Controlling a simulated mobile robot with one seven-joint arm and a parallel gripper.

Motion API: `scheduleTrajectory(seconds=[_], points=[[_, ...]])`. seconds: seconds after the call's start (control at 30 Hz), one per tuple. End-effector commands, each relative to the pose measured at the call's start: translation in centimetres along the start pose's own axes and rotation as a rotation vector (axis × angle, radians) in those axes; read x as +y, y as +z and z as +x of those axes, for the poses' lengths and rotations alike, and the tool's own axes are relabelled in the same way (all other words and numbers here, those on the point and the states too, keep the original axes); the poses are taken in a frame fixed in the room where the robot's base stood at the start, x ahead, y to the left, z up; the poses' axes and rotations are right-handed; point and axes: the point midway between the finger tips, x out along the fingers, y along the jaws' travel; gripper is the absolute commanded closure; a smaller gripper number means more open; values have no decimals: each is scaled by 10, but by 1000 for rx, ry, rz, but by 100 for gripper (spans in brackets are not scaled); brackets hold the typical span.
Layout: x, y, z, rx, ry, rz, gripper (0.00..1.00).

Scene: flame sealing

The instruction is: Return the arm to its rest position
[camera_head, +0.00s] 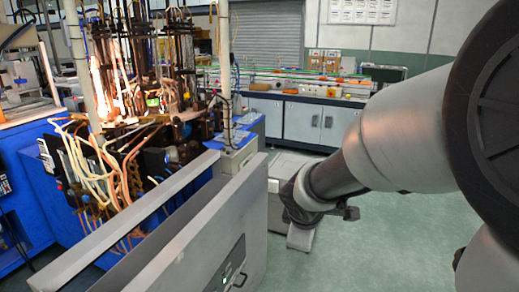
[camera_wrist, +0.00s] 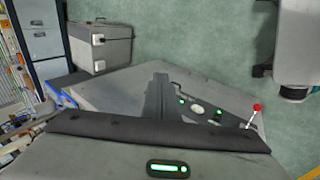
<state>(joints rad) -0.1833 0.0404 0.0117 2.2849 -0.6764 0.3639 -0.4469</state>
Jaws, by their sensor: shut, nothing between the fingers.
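My arm reaches in from the right of the head view and slopes down to the left. My gripper (camera_head: 301,236) is at its far end, pointing down over the floor beside the grey metal box. In the wrist view my gripper (camera_wrist: 159,80) shows as a dark narrow shape rising from a dark bar. Its fingers are together, with nothing seen between them. It is empty and appears apart from the things around it.
A blue machine (camera_head: 65,205) with flames, tubes and hoses stands at left. A grey metal box (camera_head: 215,235) fills the front middle. Grey cabinets (camera_head: 302,122) stand at the back. Green floor (camera_head: 385,235) is open at right. A red-knobbed lever (camera_wrist: 257,107) shows in the wrist view.

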Motion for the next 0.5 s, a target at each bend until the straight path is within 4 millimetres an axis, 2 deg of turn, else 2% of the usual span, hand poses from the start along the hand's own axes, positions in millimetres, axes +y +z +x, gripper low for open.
scheduleTrajectory(seconds=[0.03, 0.1, 0.2, 0.3, 0.5], points=[[5, 19, -28, -16, 17, 141, 100], [1, 43, -62, -36, 16, 343, 100], [-15, 67, -101, -45, 0, 596, 100], [-33, 81, -129, -40, -26, 790, 100], [-67, 91, -169, -11, -84, 1069, 100]])
